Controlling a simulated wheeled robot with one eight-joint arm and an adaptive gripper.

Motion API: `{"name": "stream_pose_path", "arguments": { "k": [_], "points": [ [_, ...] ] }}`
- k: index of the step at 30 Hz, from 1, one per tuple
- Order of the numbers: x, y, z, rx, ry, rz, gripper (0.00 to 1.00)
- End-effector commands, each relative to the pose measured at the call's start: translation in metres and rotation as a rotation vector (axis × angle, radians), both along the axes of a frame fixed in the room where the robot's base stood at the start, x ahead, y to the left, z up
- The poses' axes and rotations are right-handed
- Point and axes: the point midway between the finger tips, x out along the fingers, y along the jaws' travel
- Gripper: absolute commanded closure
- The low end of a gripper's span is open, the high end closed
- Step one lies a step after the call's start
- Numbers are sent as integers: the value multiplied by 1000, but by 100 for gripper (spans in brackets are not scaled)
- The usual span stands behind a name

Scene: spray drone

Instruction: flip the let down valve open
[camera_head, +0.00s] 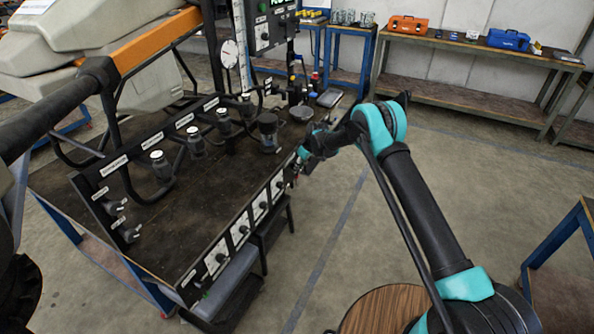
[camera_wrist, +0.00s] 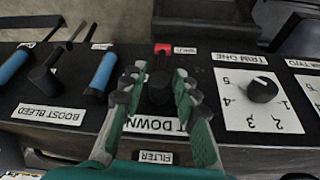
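The let down valve (camera_wrist: 159,90) is a black knob or handle on the panel, above a white label (camera_wrist: 150,125) partly hidden by my fingers, of which "T DOWN" shows. My gripper (camera_wrist: 158,78) is open, its two green fingers on either side of the valve, with small gaps to it. How deep the fingertips reach is hard to tell. In the head view my gripper (camera_head: 300,166) is at the far right end of the panel's front edge. The valve is hidden there behind my gripper and arm.
In the wrist view, a boost bleed valve (camera_wrist: 45,77) between blue-handled levers (camera_wrist: 103,72) is left, and a trim one dial (camera_wrist: 262,89) is right. A red part (camera_wrist: 162,48) lies beyond the valve.

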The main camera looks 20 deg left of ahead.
Motion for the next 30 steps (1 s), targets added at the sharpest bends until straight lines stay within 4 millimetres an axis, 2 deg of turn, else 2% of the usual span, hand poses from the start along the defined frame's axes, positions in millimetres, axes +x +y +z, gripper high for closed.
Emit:
{"name": "stream_pose_path", "arguments": {
  "k": [6, 17, 19, 25, 30],
  "points": [
    [2, 8, -20, 0, 0, 1, 70],
    [3, 10, -24, 0, 0, 0, 70],
    [3, 10, -24, 0, 0, 0, 75],
    [3, 10, -24, 0, 0, 0, 100],
    [3, 10, -24, -1, -3, 0, 100]
  ]
}}
